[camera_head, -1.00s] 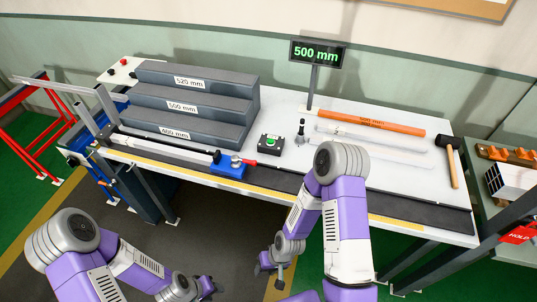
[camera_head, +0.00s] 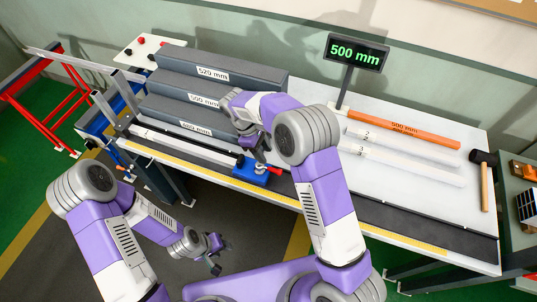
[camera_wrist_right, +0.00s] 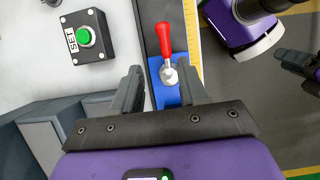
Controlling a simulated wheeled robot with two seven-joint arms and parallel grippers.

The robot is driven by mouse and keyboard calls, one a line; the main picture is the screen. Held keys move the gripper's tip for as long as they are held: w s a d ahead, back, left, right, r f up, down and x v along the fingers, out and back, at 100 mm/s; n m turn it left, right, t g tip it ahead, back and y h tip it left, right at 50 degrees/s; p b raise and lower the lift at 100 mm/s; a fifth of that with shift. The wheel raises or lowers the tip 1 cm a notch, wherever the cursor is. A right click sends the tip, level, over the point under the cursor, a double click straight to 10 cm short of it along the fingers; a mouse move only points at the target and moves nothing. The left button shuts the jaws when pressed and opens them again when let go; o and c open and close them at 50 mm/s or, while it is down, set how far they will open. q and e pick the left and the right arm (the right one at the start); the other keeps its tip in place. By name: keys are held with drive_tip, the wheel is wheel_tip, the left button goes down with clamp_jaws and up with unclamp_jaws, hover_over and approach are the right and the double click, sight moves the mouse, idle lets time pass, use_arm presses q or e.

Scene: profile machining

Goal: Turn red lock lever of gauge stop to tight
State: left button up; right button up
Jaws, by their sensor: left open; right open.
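The blue gauge stop (camera_head: 248,172) sits on the dark rail along the table's front. Its red lock lever (camera_head: 275,171) points right along the rail in the head view. In the right wrist view the red lever (camera_wrist_right: 163,38) points up, away from its silver pivot (camera_wrist_right: 168,76), over the blue body (camera_wrist_right: 166,97). My right gripper (camera_head: 257,150) is open above the gauge stop, its fingers (camera_wrist_right: 160,92) on either side of the pivot in the wrist view. I cannot tell how high it is. My left gripper (camera_head: 215,256) is open and empty in front of the table.
A black SET box with a green button (camera_wrist_right: 85,37) stands beside the rail. Grey stepped blocks (camera_head: 225,72) lie behind the rail. A display (camera_head: 356,52) reads 500 mm. An orange tube (camera_head: 403,129), white tubes and a mallet (camera_head: 484,180) lie to the right.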

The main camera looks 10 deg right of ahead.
sight(274, 169)
drive_tip(key=x, duration=0.3)
drive_tip(key=s+x, duration=0.1)
drive_tip(key=x, duration=0.2)
drive_tip(key=shift+d+f, duration=0.1)
drive_tip(key=shift+f, duration=0.15)
drive_tip(key=shift+s, duration=0.2)
drive_tip(key=shift+w, duration=0.1)
clamp_jaws()
